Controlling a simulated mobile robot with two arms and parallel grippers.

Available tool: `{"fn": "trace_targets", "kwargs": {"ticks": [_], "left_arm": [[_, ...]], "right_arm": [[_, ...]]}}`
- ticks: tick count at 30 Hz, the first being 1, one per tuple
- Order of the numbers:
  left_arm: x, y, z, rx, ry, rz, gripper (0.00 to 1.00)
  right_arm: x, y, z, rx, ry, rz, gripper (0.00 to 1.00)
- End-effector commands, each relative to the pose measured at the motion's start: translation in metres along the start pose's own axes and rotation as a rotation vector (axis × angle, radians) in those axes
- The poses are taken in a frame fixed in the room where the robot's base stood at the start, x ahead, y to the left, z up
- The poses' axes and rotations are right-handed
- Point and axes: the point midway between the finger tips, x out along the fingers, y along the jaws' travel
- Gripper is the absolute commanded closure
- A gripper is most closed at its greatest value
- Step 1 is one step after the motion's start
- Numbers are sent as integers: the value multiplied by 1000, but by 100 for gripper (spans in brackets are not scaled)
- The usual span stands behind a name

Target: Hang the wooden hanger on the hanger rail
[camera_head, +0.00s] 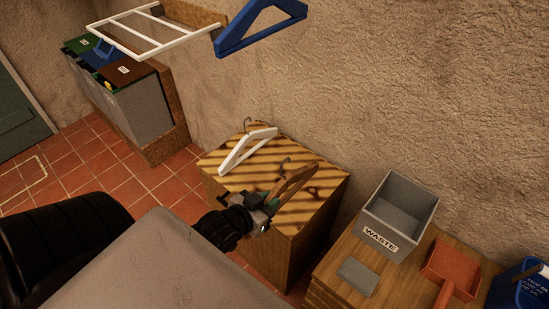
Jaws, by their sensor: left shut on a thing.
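The wooden hanger (293,183) is brown, with a dark hook (285,163) at its upper left. My left gripper (271,203) is shut on the lower left end of it, over the striped top of a wooden cabinet (222,171). I cannot tell whether the hanger still touches that top. A white frame of bars (158,43) at the upper left may be the hanger rail; I cannot tell for sure. My right gripper is not in view.
A white hanger (247,150) lies on the cabinet top. A grey waste bin (397,213), a grey block (357,276) and a red dustpan (450,268) sit at right. Grey bins (137,103) stand at left.

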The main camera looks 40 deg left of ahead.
Motion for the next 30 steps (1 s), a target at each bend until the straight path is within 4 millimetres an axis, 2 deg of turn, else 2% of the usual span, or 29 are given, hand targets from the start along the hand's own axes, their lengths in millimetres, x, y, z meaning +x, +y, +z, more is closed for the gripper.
{"fn": "trace_targets", "kwargs": {"ticks": [1,30], "left_arm": [[-7,0,-3,0,-1,0,100],[-103,8,-10,0,-2,0,100]], "right_arm": [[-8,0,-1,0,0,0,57],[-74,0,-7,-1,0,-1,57]]}}
